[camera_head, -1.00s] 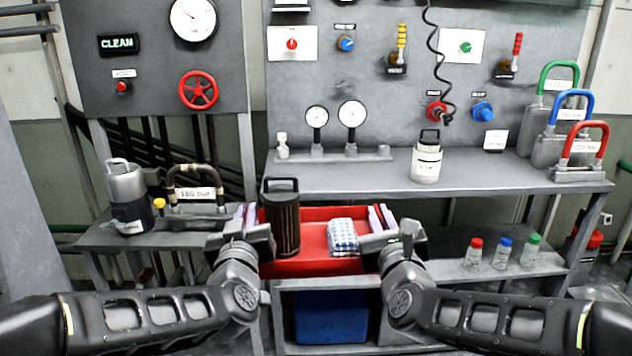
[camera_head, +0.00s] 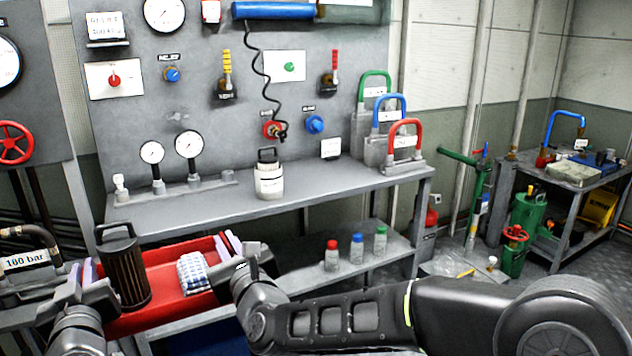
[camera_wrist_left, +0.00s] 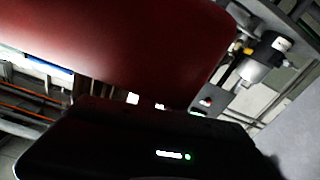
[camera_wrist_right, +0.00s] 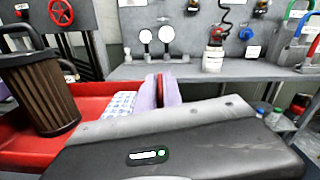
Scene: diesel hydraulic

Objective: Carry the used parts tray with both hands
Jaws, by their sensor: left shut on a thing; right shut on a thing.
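The red used parts tray (camera_head: 165,318) is held between my two grippers in the head view. A dark cylindrical filter with a top handle (camera_head: 124,268) stands in it at the left, and a blue and white checked cloth bundle (camera_head: 194,273) lies to its right. My left gripper (camera_head: 84,280) is shut on the tray's left end, and my right gripper (camera_head: 232,250) is shut on its right end. The right wrist view shows lilac pads (camera_wrist_right: 150,94) around a red edge. The left wrist view shows the tray's red surface (camera_wrist_left: 110,45) close up.
A grey bench (camera_head: 290,195) stands behind the tray with a white canister (camera_head: 269,178) on it. Several capped bottles (camera_head: 357,250) stand on its lower shelf. A side table (camera_head: 590,180) with parts is at the far right. A gauge hose (camera_head: 28,240) is at the left.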

